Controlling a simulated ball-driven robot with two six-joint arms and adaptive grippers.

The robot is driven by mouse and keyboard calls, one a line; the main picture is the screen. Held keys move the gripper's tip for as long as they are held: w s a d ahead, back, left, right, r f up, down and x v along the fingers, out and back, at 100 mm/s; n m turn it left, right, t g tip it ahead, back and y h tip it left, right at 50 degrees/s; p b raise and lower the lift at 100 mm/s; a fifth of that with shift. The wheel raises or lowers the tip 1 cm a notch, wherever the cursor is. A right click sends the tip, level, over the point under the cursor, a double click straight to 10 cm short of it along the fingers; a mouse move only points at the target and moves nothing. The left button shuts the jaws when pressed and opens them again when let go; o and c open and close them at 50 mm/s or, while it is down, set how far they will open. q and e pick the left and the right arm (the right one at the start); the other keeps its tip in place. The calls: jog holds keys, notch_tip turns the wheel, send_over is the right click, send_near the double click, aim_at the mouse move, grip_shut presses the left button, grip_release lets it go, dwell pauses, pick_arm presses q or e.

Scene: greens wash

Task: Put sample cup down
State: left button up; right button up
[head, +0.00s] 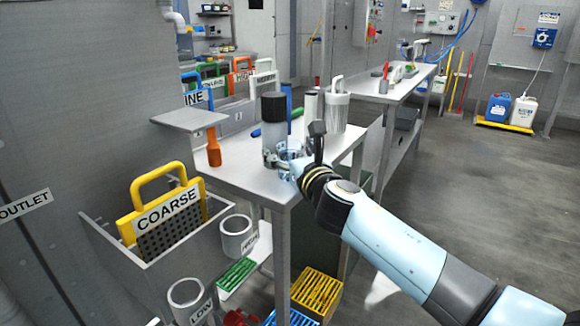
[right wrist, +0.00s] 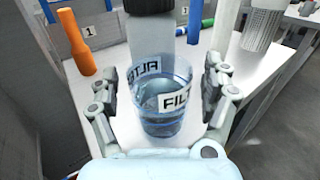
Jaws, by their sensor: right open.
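The sample cup (right wrist: 165,108) is a clear bluish cup with a white label whose readable letters begin "FIL". In the right wrist view it stands upright on the metal table (head: 232,165), between the fingers of my right gripper (right wrist: 163,88). The fingers are spread, with gaps visible on both sides of the cup. In the head view my right gripper (head: 287,163) is at the table's front part, and the cup is mostly hidden by it. A grey cylinder with a black cap (head: 273,128) stands directly behind the cup. My left gripper is not in view.
An orange bottle (head: 214,147) stands left on the table. A bin with the yellow COARSE screen (head: 165,208) is at front left. A yellow crate (head: 316,293) sits below.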

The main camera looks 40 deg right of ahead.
jog(key=shift+s, duration=0.1)
jog(key=shift+c, duration=0.2)
jog(key=c, duration=1.4)
jog(key=shift+c, duration=0.2)
jog(key=shift+r, duration=0.2)
